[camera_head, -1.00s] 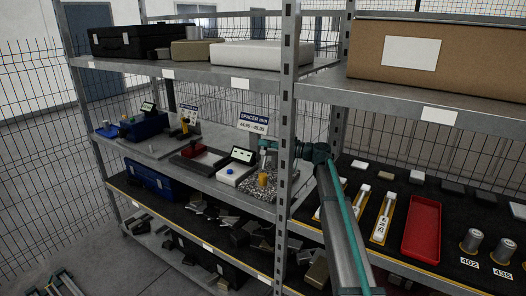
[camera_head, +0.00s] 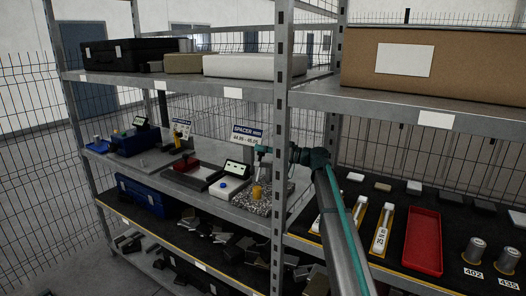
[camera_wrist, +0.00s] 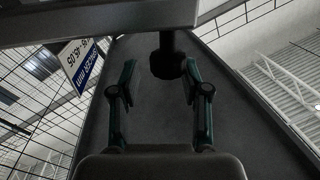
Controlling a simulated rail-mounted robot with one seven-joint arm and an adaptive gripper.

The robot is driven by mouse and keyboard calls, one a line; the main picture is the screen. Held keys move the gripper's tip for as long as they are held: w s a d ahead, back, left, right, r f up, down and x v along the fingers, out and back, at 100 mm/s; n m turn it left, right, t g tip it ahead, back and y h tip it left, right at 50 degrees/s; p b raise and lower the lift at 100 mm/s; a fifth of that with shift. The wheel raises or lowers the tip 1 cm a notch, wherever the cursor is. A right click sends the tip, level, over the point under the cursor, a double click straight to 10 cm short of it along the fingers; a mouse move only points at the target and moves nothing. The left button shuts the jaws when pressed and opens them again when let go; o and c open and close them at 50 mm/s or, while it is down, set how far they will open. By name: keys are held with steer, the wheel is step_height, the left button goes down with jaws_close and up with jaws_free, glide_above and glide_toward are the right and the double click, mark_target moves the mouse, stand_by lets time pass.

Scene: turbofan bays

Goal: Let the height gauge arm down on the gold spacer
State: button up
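The gold spacer (camera_head: 257,192) stands upright on a speckled stone plate (camera_head: 248,206) on the middle shelf. The height gauge is a thin upright at the plate, largely hidden behind my gripper (camera_head: 264,150) and the shelf post. I cannot tell whether its arm touches the spacer. In the wrist view my gripper (camera_wrist: 159,88) is open. A dark round knob on a stem (camera_wrist: 167,62) shows between and just beyond its fingertips, apart from both fingers. The spacer is out of the wrist view.
A white box with a blue button (camera_head: 224,186) and a display (camera_head: 237,168) sit left of the plate. A spacer sign (camera_head: 246,135) stands behind. The shelf post (camera_head: 281,130) is close to my arm. A red tray (camera_head: 422,242) is at right.

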stand_by(0.3)
steer(key=v, duration=1.2)
